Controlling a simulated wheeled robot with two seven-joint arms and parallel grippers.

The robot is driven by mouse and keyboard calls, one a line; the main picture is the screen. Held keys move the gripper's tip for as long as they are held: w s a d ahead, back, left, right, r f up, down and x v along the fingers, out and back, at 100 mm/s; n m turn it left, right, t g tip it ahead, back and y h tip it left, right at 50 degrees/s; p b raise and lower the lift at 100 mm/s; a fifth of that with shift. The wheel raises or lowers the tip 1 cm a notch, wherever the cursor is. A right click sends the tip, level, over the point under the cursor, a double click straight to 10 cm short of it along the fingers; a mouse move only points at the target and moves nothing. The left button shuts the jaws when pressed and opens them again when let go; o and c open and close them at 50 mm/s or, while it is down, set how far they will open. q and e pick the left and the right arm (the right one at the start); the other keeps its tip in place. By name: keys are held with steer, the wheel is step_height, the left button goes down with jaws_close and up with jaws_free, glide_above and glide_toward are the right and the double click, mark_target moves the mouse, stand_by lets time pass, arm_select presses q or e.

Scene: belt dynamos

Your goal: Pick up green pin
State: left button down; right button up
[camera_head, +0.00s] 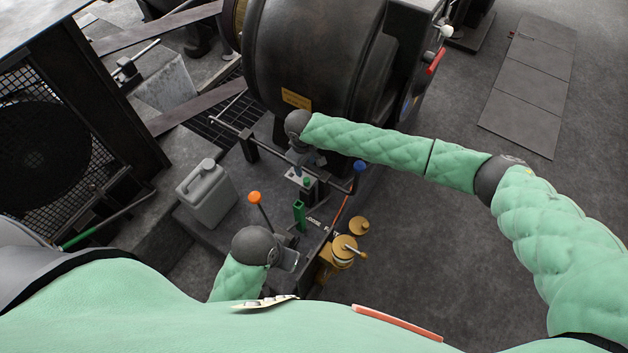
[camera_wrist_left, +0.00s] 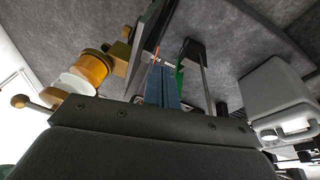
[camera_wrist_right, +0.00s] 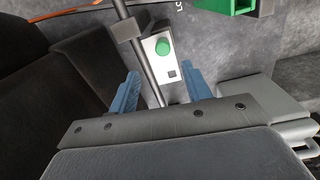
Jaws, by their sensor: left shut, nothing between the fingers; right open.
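The green pin (camera_wrist_right: 162,46) shows in the right wrist view as a round green top standing in a pale plate (camera_wrist_right: 154,70). In the head view the green pin (camera_head: 307,182) is just below my right gripper (camera_head: 300,170). My right gripper (camera_wrist_right: 160,88) is open, its blue fingers apart on either side of the plate's near part, the pin a little beyond the tips. Nothing is between them that I can see held. My left gripper (camera_head: 288,259) is low, near the front of the bench; in its wrist view its fingers (camera_wrist_left: 162,80) are together and empty.
A green open holder (camera_head: 299,215) stands in front of the plate; it also shows in the right wrist view (camera_wrist_right: 238,6). An orange-knobbed lever (camera_head: 255,198), a blue-knobbed lever (camera_head: 359,166) and brass fittings (camera_head: 344,250) are close by. A grey canister (camera_head: 206,193) stands left.

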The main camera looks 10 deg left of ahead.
mark_target(306, 179)
steer(key=shift+s+a+m, duration=0.3)
steer(key=shift+s+a, duration=0.05)
step_height(306, 179, down, 2)
steer(key=shift+f, duration=0.25)
steer(key=f, duration=0.2)
steer(key=d+f+p, duration=0.1)
steer(key=shift+w+f, duration=0.1)
steer(key=shift+f, duration=0.3)
steer(key=shift+f+p, duration=0.35)
steer(key=shift+f, duration=0.35)
arm_select(q)
steer(key=shift+g+y, duration=0.3)
steer(key=a+r, duration=0.1)
steer(key=s+a+r, duration=0.1)
steer(key=r, duration=0.1)
steer(key=shift+a, duration=0.4)
steer(key=shift+f, duration=0.1)
arm_select(e)
steer(key=shift+c, duration=0.2)
arm_select(q)
steer(key=shift+f, duration=0.25)
arm_select(e)
jaws_close()
